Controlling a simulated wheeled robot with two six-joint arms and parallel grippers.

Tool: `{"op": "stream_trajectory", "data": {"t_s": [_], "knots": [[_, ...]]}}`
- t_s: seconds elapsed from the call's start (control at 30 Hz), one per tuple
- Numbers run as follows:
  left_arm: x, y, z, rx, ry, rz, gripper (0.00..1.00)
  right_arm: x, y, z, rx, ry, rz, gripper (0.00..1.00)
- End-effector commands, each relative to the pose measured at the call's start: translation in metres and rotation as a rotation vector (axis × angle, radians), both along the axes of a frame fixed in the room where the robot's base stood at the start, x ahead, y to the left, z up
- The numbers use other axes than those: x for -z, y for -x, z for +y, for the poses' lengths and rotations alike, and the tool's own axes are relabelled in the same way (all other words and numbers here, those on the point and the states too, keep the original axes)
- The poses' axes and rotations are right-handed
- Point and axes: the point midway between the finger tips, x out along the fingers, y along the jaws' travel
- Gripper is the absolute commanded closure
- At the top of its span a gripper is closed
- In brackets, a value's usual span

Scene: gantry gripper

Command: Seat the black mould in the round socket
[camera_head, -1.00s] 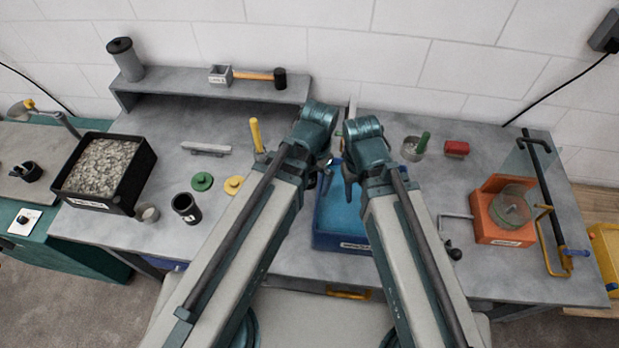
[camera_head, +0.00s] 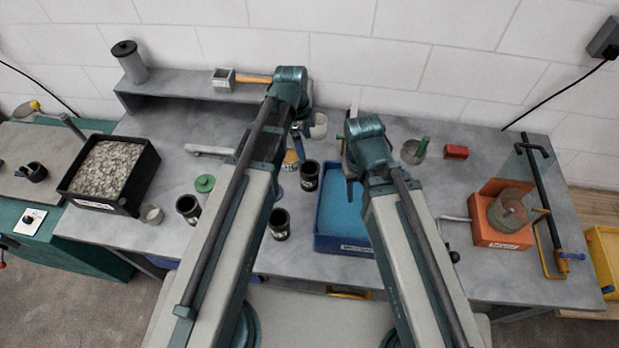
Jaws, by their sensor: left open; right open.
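Black cylindrical cups that could be the black mould stand upright on the grey bench: one at left (camera_head: 187,207), one at front centre (camera_head: 280,222), one farther back (camera_head: 310,175). Some have pale labels; I cannot tell which is meant. My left gripper (camera_head: 299,140) is open, pointing down above the back middle of the bench, behind the cups and apart from them. My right gripper (camera_head: 350,188) is open, pointing down over the blue tray (camera_head: 340,243). I cannot make out a round socket clearly; my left arm hides part of the bench.
A black gravel bin (camera_head: 145,180) stands at left, with a green disc (camera_head: 204,183) right of it. A raised shelf (camera_head: 170,93) holds a grey canister (camera_head: 128,60) and a mallet. An orange box (camera_head: 497,235) and a tall bar frame (camera_head: 540,180) stand at right.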

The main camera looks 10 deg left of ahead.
Motion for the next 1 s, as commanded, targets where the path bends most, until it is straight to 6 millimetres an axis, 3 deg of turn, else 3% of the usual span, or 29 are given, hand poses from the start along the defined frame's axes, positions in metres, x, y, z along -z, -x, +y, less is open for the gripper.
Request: {"op": "stream_trajectory", "data": {"t_s": [0.5,1.0], "knots": [[0.074,0.0,-0.008,-0.001,-0.001,0.0,0.0,0.074,0.0,0.0,-0.013,0.003,0.0,0.5],[0.092,-0.002,-0.01,-0.001,-0.001,0.0,0.0,0.092,0.0,0.0,-0.014,0.002,0.001,0.5]]}}
